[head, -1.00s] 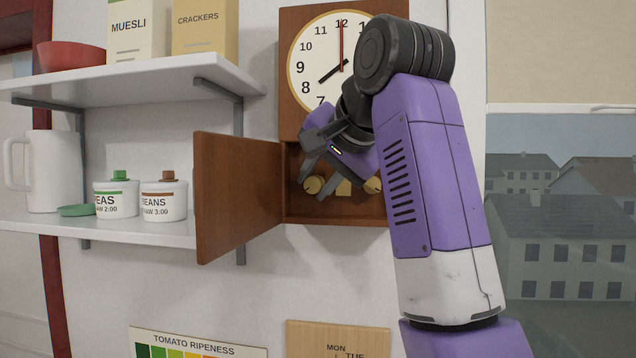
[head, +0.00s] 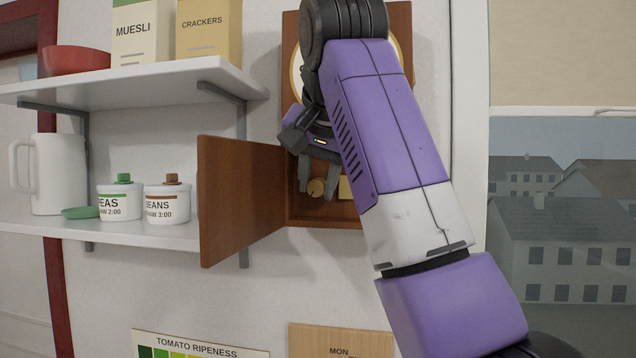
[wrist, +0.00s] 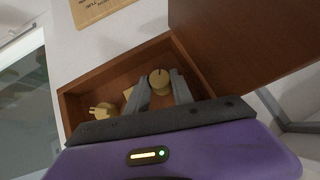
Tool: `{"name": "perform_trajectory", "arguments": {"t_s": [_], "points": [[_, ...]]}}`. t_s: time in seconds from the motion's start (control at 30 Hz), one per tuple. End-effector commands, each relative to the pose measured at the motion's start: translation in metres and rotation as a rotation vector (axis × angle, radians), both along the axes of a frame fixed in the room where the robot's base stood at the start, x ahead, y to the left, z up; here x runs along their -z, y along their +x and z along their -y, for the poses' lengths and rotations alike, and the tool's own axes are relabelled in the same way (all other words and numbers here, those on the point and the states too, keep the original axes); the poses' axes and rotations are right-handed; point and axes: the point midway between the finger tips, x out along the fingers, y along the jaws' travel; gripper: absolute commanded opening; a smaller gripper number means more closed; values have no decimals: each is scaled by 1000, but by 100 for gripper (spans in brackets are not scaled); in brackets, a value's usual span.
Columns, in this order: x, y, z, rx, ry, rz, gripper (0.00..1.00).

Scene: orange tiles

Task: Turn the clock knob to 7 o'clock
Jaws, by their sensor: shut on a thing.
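The wall clock (head: 401,25) is mostly covered by my arm; its hands are hidden. Below it is an open wooden compartment (head: 345,222) with brass-coloured knobs inside. My gripper (head: 318,188) reaches in, its two grey fingers shut on the left round knob (head: 316,187). In the wrist view this knob (wrist: 159,79) sits between the fingertips (wrist: 160,92), with a dark mark on its face. A second knob (wrist: 103,111) shows at the left of the wrist view; my arm hides it in the head view. I cannot tell the knobs' labels.
The open wooden door (head: 240,200) stands out just left of my gripper. Further left, a shelf (head: 150,235) holds a peas jar (head: 120,203), a beans jar (head: 167,203) and a white jug (head: 55,175). A window (head: 560,210) is at the right.

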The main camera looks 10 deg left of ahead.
Motion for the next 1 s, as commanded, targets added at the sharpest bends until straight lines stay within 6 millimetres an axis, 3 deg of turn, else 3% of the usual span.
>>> {"name": "perform_trajectory", "arguments": {"t_s": [0.17,0.2,0.23,0.63,1.0], "points": [[3,0,0,0,-3,-6,0],[3,0,0,0,-3,-6,30],[3,0,0,0,-3,-6,36],[-1,-3,1,0,1,-1,37],[-32,-40,12,0,-2,1,37]]}}
